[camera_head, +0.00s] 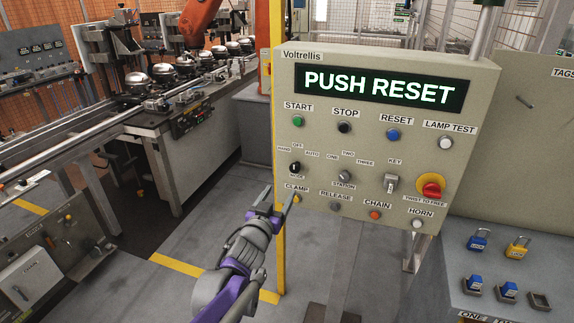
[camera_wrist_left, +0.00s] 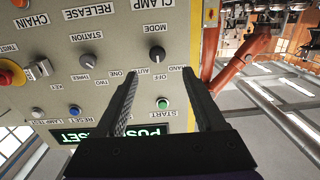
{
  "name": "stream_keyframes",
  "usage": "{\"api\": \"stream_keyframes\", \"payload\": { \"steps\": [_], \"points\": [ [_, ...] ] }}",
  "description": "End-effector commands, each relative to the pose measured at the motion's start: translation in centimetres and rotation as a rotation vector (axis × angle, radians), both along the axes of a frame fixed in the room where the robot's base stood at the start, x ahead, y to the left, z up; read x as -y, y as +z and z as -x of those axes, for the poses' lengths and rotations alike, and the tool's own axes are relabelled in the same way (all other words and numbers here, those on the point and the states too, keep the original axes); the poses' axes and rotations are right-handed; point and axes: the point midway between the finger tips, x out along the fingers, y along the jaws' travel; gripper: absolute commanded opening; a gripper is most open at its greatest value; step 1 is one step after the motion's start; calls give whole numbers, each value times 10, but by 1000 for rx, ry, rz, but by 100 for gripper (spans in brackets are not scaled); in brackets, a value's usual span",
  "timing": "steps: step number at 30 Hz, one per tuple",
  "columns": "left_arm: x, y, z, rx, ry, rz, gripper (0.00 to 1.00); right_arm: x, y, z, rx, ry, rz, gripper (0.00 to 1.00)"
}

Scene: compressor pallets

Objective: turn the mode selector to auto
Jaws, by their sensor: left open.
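The mode selector (camera_head: 295,168) is a small black knob on the beige control panel, with HAND, OFF and AUTO around it and MODE below. Which mark it points to is too small to tell. My left gripper (camera_head: 275,202) is open and empty, in front of the panel, just below and left of the knob in the head view. In the left wrist view the panel appears upside down. There the mode selector (camera_wrist_left: 157,54) lies between and just beyond the fingertips of my left gripper (camera_wrist_left: 160,72), apart from both. My right gripper is not in view.
The display (camera_head: 378,87) reads PUSH RESET. The station selector (camera_head: 345,177), key switch (camera_head: 391,183) and red twist-to-free knob (camera_head: 431,187) sit to the right. The clamp button (camera_head: 297,198) is just below the mode selector. A yellow post (camera_head: 277,120) runs along the panel's left edge.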

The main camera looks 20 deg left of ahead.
Motion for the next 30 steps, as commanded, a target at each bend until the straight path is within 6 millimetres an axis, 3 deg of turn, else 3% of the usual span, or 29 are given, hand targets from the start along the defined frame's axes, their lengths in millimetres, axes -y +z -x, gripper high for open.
{"api": "stream_keyframes", "payload": {
  "steps": [8,21,30],
  "points": [
    [4,2,-27,29,-23,1,71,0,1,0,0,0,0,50],
    [6,2,-103,27,-21,1,71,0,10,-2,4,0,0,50],
    [7,1,-115,26,-21,0,71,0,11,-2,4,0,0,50]
  ]
}}
